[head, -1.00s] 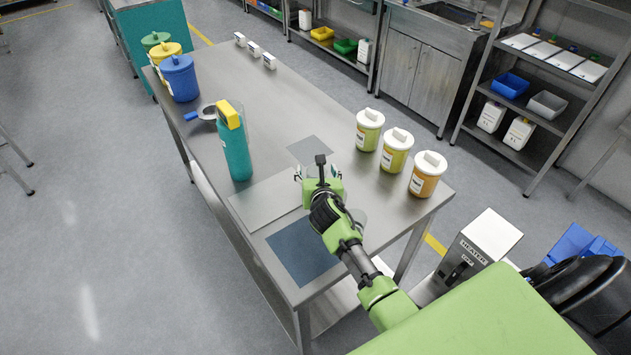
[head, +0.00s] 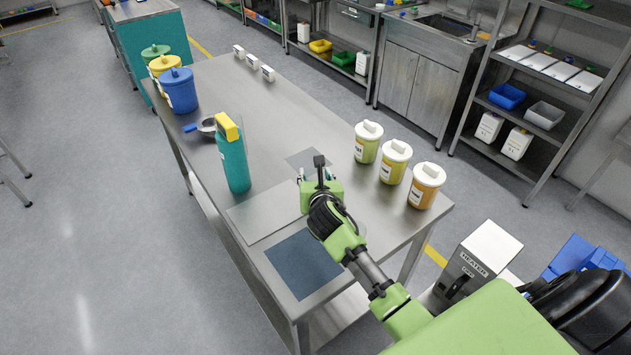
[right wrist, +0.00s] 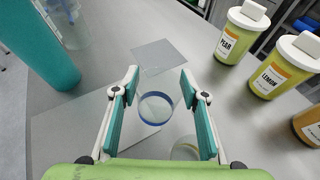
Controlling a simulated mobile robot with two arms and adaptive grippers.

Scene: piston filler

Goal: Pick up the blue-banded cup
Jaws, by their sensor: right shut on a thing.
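The blue-banded cup (right wrist: 157,107) is clear, with a dark blue ring, and sits between the teal pads of my right gripper (right wrist: 158,92) in the right wrist view. The gripper is shut on it, one finger on each side. In the head view my right gripper (head: 319,178) is over the steel table, and its own body hides the cup. I cannot tell whether the cup touches the tabletop. A second clear cup with a yellowish band (right wrist: 185,149) stands close by, partly hidden by the gripper base. My left gripper is not in view.
A teal bottle with a yellow top (head: 233,162) stands left of my gripper. Three labelled jars, one of them the lemon jar (head: 395,163), stand at the right edge. A blue canister (head: 178,92) is at the far left. A small grey mat (head: 307,159) lies just beyond.

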